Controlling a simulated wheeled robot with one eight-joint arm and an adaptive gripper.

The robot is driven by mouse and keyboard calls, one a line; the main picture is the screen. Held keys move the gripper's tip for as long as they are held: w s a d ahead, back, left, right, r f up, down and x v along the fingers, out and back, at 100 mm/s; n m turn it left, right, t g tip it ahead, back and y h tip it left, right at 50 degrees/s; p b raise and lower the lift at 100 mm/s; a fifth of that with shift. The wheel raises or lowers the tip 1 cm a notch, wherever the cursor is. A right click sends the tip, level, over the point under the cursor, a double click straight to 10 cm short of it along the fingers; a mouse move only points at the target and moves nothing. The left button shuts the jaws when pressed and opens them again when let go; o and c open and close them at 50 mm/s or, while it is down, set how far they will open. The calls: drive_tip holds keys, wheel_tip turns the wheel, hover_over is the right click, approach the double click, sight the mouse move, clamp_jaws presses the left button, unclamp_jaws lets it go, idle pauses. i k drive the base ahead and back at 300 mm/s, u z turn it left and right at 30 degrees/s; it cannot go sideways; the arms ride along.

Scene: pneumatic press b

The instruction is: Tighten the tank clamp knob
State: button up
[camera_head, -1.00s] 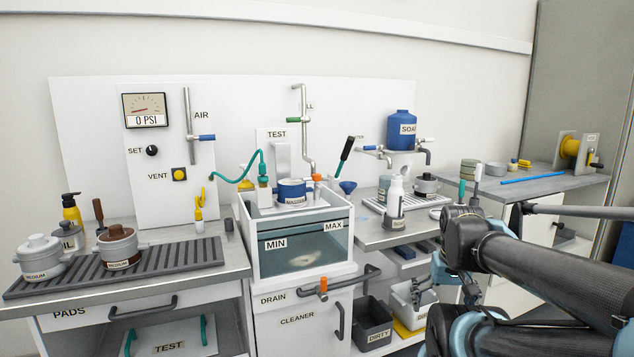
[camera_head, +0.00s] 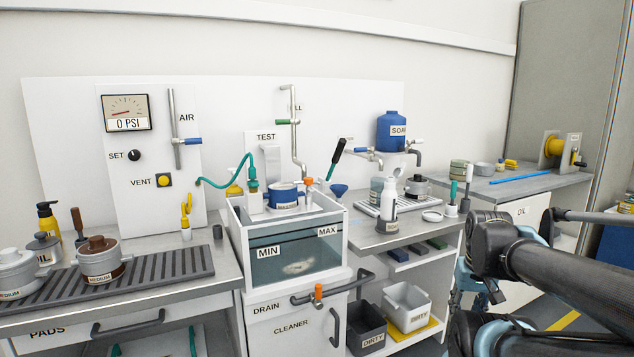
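The clear water tank (camera_head: 298,248) stands in the middle of the bench, with MIN and MAX labels on its front. A small orange knob (camera_head: 308,183) stands upright at the tank's upper rim, just right of a blue pot (camera_head: 284,196) held over the water. It looks like the clamp knob, though the clamp itself is too small to make out. My arm (camera_head: 545,260) reaches in from the right, well apart from the tank and knob. I cannot make out my gripper's fingers; the arm's links cover that area.
A second orange handle (camera_head: 318,292) sits on the drain pipe below the tank. A white spray bottle (camera_head: 388,212) and a drying rack (camera_head: 378,202) stand right of the tank. Grey DIRTY bin (camera_head: 367,328) and white bin (camera_head: 408,305) sit below. Pots on the grooved rack (camera_head: 160,272) stand left.

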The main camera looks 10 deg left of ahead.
sight(308, 181)
drive_tip(key=z, duration=0.05)
drive_tip(key=i, duration=0.55)
drive_tip(key=u, duration=0.8)
